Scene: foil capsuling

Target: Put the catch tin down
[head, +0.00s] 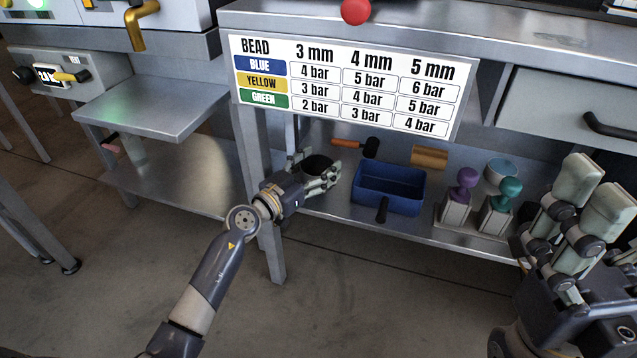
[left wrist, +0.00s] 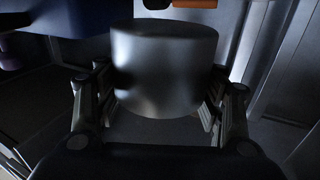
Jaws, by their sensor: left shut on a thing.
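The catch tin is a plain grey metal cylinder (left wrist: 163,70), seen close up in the left wrist view between my left fingers. In the head view only its dark top (head: 316,164) shows behind my left gripper (head: 322,182). My left gripper is shut on the tin at the left part of the lower shelf (head: 420,232). The tin looks upright. I cannot tell whether its base touches the shelf. My right gripper (head: 592,200) is at the right edge of the head view, with nothing seen in it; its finger gap is unclear.
A blue tray (head: 390,190) stands just right of the tin. A mallet (head: 358,146) and a copper-coloured cylinder (head: 428,157) lie behind. Purple (head: 464,186) and teal (head: 506,192) handled tools stand farther right. A bead chart (head: 350,85) hangs above; a table leg (head: 268,240) is close left.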

